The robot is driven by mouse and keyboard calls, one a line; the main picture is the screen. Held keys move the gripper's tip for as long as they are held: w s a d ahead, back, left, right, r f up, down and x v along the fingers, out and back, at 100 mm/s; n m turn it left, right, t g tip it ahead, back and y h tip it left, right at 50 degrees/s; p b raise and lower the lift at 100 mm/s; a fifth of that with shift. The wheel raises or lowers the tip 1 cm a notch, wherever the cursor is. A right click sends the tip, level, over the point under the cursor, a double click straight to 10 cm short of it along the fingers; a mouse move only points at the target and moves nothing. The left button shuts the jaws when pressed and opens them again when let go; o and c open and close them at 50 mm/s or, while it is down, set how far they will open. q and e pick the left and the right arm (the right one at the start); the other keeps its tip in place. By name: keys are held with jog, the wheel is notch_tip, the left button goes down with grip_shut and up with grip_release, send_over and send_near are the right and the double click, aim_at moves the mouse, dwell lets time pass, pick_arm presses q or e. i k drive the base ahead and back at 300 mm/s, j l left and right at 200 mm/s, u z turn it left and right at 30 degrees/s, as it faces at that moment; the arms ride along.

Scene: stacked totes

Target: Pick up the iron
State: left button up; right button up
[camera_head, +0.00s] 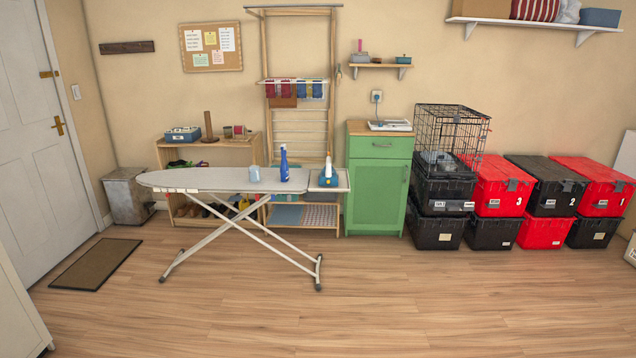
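The iron (328,174) is white and blue. It appears to stand upright on its heel on the rest at the right end of the ironing board (215,180). A blue spray bottle (284,168) and a small pale blue cup-like item (255,174) stand on the board to the left of the iron. The board stands on crossed white legs in the middle of the room. Neither of my grippers shows in the head view.
The wooden floor (330,305) in front of the board is clear. A green cabinet (378,185) stands right of the board. A doormat (97,264) lies left.

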aim_at(328, 172)
jog(key=i+l+z, duration=0.25)
jog(key=i, duration=0.55)
jog(key=i+z, duration=0.2)
jog(key=i, duration=0.65)
